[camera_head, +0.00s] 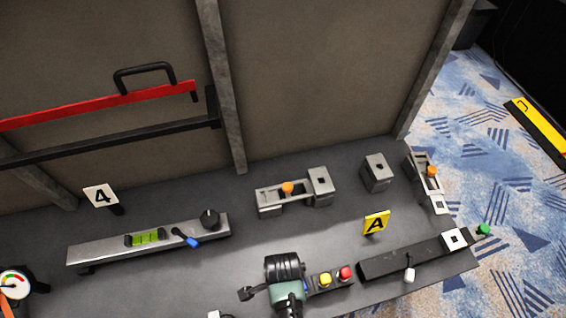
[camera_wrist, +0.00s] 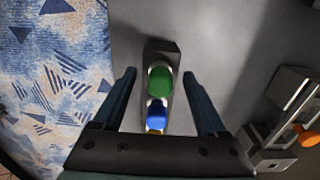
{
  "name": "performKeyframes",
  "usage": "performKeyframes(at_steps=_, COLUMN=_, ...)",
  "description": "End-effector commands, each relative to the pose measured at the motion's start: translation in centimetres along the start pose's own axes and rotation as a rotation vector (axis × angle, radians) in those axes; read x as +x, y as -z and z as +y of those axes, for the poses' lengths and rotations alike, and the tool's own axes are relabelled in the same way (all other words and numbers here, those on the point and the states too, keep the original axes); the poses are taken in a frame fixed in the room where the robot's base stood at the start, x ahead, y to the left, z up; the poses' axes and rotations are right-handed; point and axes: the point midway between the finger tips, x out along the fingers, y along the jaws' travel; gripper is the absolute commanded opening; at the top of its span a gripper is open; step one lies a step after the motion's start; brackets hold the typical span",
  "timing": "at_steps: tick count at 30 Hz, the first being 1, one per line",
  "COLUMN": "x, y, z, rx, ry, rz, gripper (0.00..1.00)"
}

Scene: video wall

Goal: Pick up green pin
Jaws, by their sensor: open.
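The green pin (camera_wrist: 160,80) stands at the far end of a dark narrow block (camera_wrist: 162,48) in the wrist view, with a pale rim around its base. A blue pin (camera_wrist: 157,112) is just beside it, and a yellow one is partly hidden by my gripper's body. My gripper (camera_wrist: 159,73) is open and empty. Its fingers lie left and right of the green pin in the picture, with a gap on each side. In the head view my gripper (camera_head: 285,282) covers the left part of the block, so the green pin is hidden there.
The block's yellow (camera_head: 325,279) and red (camera_head: 345,273) tops show right of my gripper. A fixture with an orange knob (camera_head: 288,188) stands behind it. A dark bar (camera_head: 405,260) with a separate green knob (camera_head: 484,229) lies to the right.

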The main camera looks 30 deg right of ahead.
Motion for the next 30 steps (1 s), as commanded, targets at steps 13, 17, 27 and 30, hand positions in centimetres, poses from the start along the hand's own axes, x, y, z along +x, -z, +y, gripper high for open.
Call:
performKeyframes(at_steps=13, x=0.59, y=0.01, z=-0.02, rx=0.001, ry=0.001, rz=0.000, gripper=0.53)
performKeyframes(at_steps=17, x=0.58, y=0.01, z=-0.02, rx=0.001, ry=0.001, rz=0.000, gripper=0.30)
performKeyframes(at_steps=27, x=0.55, y=0.01, z=-0.04, rx=0.001, ry=0.001, rz=0.000, gripper=0.00)
performKeyframes(at_steps=30, x=0.55, y=0.01, z=-0.04, rx=0.001, ry=0.001, rz=0.000, gripper=0.00)
